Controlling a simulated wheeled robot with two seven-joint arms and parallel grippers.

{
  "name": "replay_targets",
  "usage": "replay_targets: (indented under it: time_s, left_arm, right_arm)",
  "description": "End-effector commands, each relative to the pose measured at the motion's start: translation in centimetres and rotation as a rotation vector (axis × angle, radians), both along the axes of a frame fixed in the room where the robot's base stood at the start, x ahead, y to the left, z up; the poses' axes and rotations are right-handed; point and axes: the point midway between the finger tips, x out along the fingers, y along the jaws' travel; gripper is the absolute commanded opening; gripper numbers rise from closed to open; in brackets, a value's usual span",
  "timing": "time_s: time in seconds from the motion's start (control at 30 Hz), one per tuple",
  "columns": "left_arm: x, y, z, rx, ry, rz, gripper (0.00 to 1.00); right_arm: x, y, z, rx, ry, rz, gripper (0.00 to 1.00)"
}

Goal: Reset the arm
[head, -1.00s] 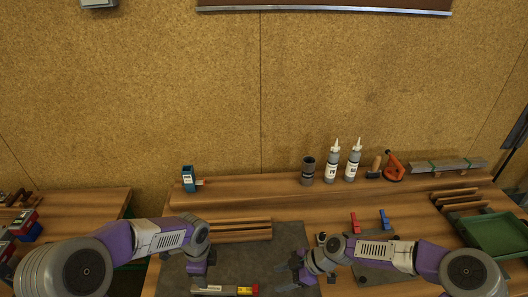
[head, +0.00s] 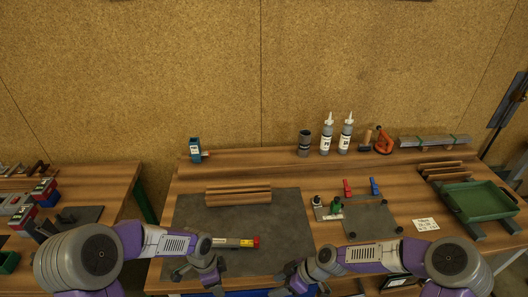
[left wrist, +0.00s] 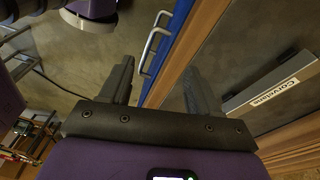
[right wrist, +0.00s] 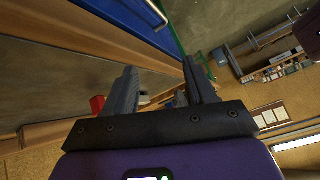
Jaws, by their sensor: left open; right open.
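In the head view my left gripper (head: 203,272) is over the front part of the dark mat, open, with nothing between its fingers. In the left wrist view its two fingers (left wrist: 158,85) stand wide apart, with the bench's front edge and a blue drawer front beyond them. My right gripper (head: 290,276) is near the front edge of the bench, right of the left one. In the right wrist view its fingers (right wrist: 163,90) are apart and empty. Both arms are bent low along the front of the bench.
Wooden strips (head: 238,195), red (head: 347,188) and blue (head: 375,187) clamps, bottles (head: 326,136) and a green tray (head: 478,201) stand farther back. The mat's middle is clear.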

Motion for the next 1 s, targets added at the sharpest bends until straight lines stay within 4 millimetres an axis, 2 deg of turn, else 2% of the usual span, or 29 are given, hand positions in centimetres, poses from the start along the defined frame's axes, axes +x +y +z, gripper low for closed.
replay_targets:
  time_s: [0.03, 0.17, 0.27, 0.4, 0.5, 0.6, 0.73, 1.0]
  left_arm:
    - [-0.7, -0.6, -1.5, -0.023, 0.019, 0.053, 0.62]
    - [-2.5, -2.1, -4.9, -0.088, 0.069, 0.242, 0.62]
    - [-4.4, -3.4, -8.1, -0.139, 0.125, 0.442, 0.62]
    - [-8.0, -4.9, -13.1, -0.184, 0.228, 0.82, 0.62]
    - [-10.5, -5.2, -15.8, -0.186, 0.285, 1.079, 0.62]
    - [-12.3, -5.1, -17.6, -0.173, 0.318, 1.281, 0.62]
    - [-13.7, -4.7, -18.8, -0.157, 0.334, 1.436, 0.62]
    - [-14.0, -4.6, -19.0, -0.153, 0.335, 1.476, 0.62]
  right_arm:
    - [-0.7, 0.2, -1.3, -0.01, 0.045, -0.041, 0.55]
    - [-2.5, 0.4, -4.3, -0.044, 0.176, -0.196, 0.55]
    - [-4.5, 0.2, -7.3, -0.086, 0.303, -0.357, 0.55]
    - [-8.2, -0.9, -12.1, -0.168, 0.499, -0.658, 0.55]
    - [-10.5, -2.2, -14.7, -0.221, 0.605, -0.871, 0.55]
    - [-12.2, -3.5, -16.3, -0.258, 0.672, -1.044, 0.55]
    - [-13.4, -4.7, -17.3, -0.28, 0.711, -1.18, 0.55]
    - [-13.6, -5.0, -17.5, -0.284, 0.721, -1.218, 0.55]
